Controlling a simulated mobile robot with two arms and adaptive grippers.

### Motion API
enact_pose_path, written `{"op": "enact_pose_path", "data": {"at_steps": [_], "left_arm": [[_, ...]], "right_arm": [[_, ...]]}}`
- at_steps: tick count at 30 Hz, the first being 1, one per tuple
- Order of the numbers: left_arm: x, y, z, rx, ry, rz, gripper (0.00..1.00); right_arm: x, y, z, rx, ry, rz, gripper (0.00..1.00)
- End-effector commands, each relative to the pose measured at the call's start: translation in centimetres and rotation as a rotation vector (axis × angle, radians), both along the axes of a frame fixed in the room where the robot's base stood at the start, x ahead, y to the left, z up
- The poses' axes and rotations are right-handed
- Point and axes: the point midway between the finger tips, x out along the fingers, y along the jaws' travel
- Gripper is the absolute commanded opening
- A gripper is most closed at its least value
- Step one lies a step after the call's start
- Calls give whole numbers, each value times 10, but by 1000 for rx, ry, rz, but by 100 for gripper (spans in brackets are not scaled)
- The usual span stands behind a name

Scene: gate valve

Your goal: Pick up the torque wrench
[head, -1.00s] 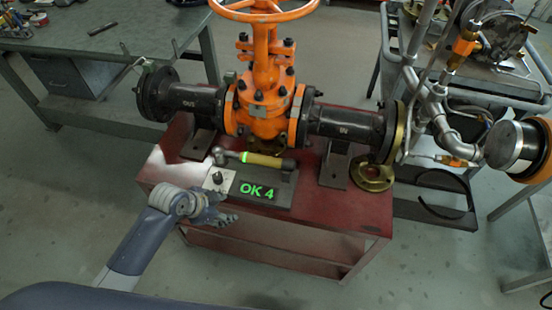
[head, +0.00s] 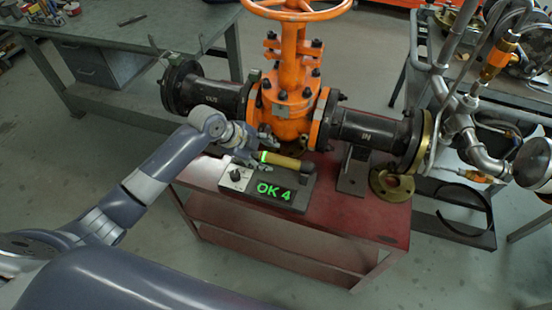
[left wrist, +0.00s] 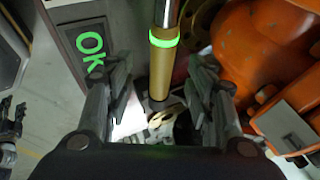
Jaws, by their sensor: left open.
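The torque wrench (head: 284,161) lies on a dark grey tester block (head: 300,203). It has a yellow handle, a lit green ring and a metal shaft. My left gripper (head: 256,148) is open above the wrench, close to the ring. In the left wrist view, the wrench handle (left wrist: 161,75) runs between the two open fingers (left wrist: 162,88), with a gap on both sides. The wrench's far shaft end is hidden by my gripper in the head view. A dark part at the left edge of the left wrist view looks like my right gripper (left wrist: 10,128); its fingers are unclear.
The block shows a green "OK 4" display (head: 274,191) and a knob. The orange gate valve (head: 290,95) and its black flanged pipes stand just behind the wrench. All stand on a red bench (head: 355,215). A brass flange (head: 392,186) lies at right.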

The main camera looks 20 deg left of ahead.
Motion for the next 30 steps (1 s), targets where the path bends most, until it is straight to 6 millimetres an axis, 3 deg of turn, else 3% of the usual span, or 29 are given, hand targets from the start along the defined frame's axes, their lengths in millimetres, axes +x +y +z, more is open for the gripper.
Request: {"op": "enact_pose_path", "data": {"at_steps": [18,26,27,30], "left_arm": [[28,-22,-49,0,0,2,50],[29,-23,-53,2,-1,1,50],[29,-23,-53,2,-1,1,47],[29,-23,-53,2,-1,1,25]], "right_arm": [[-1,3,6,4,3,-1,46],[-2,3,6,4,3,-1,46],[-2,3,6,4,3,-1,46],[-2,3,6,4,3,-1,46]]}}
